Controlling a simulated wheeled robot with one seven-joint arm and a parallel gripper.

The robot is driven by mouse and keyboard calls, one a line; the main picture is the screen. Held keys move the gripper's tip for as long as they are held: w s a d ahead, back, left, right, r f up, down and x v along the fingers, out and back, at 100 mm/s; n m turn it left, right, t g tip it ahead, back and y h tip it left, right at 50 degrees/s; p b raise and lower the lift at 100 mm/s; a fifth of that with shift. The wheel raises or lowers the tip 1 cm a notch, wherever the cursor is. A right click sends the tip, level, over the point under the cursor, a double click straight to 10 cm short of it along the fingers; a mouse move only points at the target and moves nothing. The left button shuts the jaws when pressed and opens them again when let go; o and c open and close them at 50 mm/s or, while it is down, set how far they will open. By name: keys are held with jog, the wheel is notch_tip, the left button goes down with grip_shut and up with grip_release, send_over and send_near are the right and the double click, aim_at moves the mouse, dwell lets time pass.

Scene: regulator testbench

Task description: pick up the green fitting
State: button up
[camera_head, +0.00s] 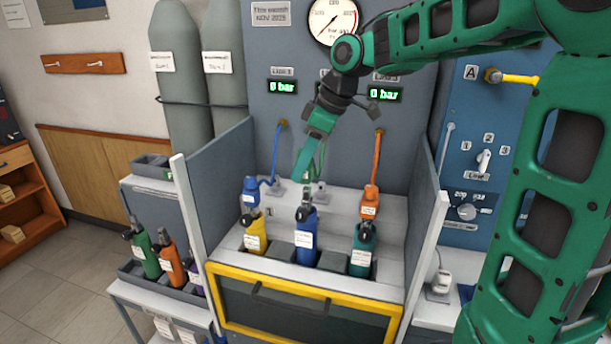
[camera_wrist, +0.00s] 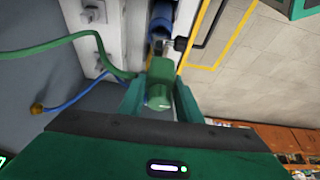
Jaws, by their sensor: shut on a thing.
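The green fitting (camera_wrist: 160,86) is a block-shaped piece with a green hose (camera_wrist: 75,40) running off to the left in the wrist view. My gripper (camera_wrist: 158,100) is shut on it, with one finger on each side. In the head view my gripper (camera_head: 303,172) is at the middle of the bench, above the blue bottle (camera_head: 306,243). There the fitting is mostly hidden by my gripper, and part of its green hose (camera_head: 321,158) shows. In the wrist view the blue bottle (camera_wrist: 161,16) lies just beyond the fitting. I cannot tell whether the fitting touches its valve.
A yellow bottle (camera_head: 255,236) and a teal bottle (camera_head: 361,252) stand on either side of the blue one. Side panels (camera_head: 220,185) enclose the bay, with a yellow-framed guard (camera_head: 300,303) in front.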

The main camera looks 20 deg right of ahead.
jog(key=s+a+r, duration=0.5)
jog(key=a+r, duration=0.1)
jog(key=a, duration=0.3)
jog(key=shift+s, duration=0.15)
